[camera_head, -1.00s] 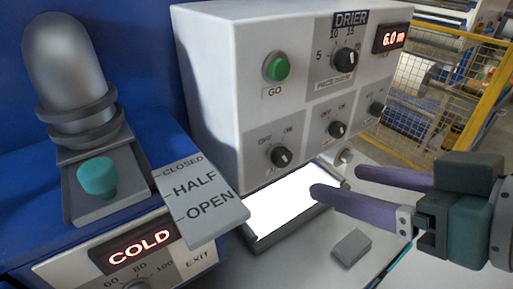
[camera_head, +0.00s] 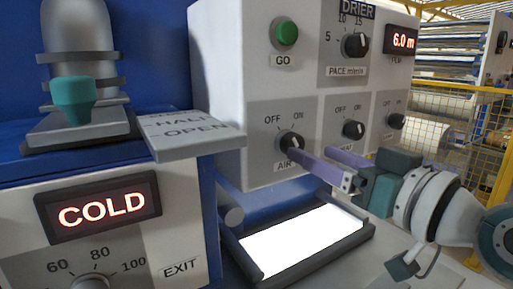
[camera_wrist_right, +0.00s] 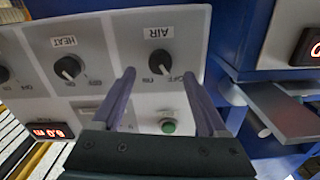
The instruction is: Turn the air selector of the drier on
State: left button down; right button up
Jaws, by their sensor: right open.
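The drier (camera_head: 225,60) is a pale box with a control panel. Its air selector (camera_head: 291,141) is a dark round knob above the AIR label, with OFF at its upper left and ON at its upper right. I cannot tell surely which way its white mark points. My right gripper (camera_head: 314,153) is open, with its purple fingertips close to the knob's lower right. In the right wrist view, the air selector (camera_wrist_right: 160,63) appears upside down between and just beyond the fingertips (camera_wrist_right: 159,74). Contact is not clear. My left gripper is out of view.
The heat selector (camera_head: 353,129) and another knob (camera_head: 396,121) sit to the right. The green GO button (camera_head: 285,33) and pace dial (camera_head: 355,45) are above. A grey HALF/OPEN plate (camera_head: 190,135) juts out at left. A lit tray (camera_head: 245,268) lies below.

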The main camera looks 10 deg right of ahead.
aim_at(298, 146)
jog(key=x, duration=0.5)
grip_shut()
dwell(0.6)
